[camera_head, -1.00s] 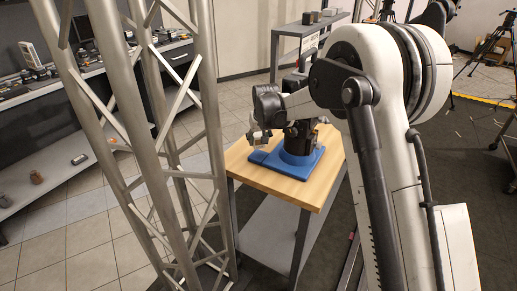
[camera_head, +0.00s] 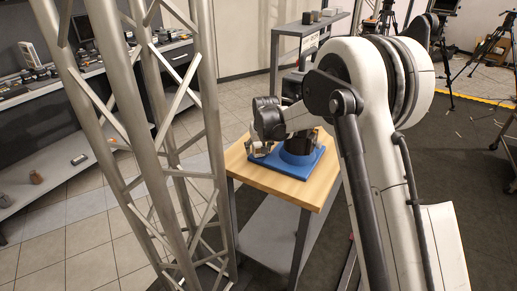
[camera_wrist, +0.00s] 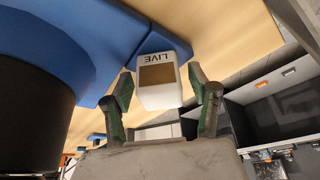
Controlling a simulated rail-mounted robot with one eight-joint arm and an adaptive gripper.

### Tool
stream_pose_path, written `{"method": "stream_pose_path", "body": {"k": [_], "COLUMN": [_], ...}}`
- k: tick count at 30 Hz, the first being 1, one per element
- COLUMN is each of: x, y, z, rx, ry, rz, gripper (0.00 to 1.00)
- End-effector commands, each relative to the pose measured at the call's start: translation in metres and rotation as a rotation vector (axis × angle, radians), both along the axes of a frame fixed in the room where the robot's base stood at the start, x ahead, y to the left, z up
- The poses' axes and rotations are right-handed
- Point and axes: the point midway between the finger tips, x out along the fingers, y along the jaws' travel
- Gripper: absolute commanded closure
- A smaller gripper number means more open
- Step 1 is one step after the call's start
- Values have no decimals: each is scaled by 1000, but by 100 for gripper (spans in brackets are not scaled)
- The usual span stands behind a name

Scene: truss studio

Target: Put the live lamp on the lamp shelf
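The live lamp (camera_wrist: 158,82) is a small white block with a brown panel and the word LIVE, upside down in the wrist view. It is at the edge of a blue base (camera_wrist: 110,38). My gripper (camera_wrist: 162,92) is open, with one finger on each side of the lamp and small gaps visible at both sides. In the head view my gripper (camera_head: 262,149) is low over the left side of the blue base (camera_head: 262,178), and the lamp is hard to make out there. A grey shelf unit (camera_head: 287,30) with a small sign stands at the back; its lettering is unreadable.
The blue base sits on a wooden-topped table (camera_head: 245,172). A metal truss (camera_head: 210,120) rises close to the left of the table. Small blocks (camera_head: 307,18) stand on the grey unit. A workbench (camera_head: 95,75) with equipment is at the far left.

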Motion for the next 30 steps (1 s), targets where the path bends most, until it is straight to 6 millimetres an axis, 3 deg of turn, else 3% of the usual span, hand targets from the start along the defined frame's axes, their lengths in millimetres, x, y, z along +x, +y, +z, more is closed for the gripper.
{"method": "stream_pose_path", "body": {"k": [11,24,30], "x": [-3,-33,-41], "y": [-1,-11,-13], "z": [13,87,109], "rx": [0,0,0], "ry": [0,0,0], "rz": [0,0,0], "gripper": [45,45,45]}}
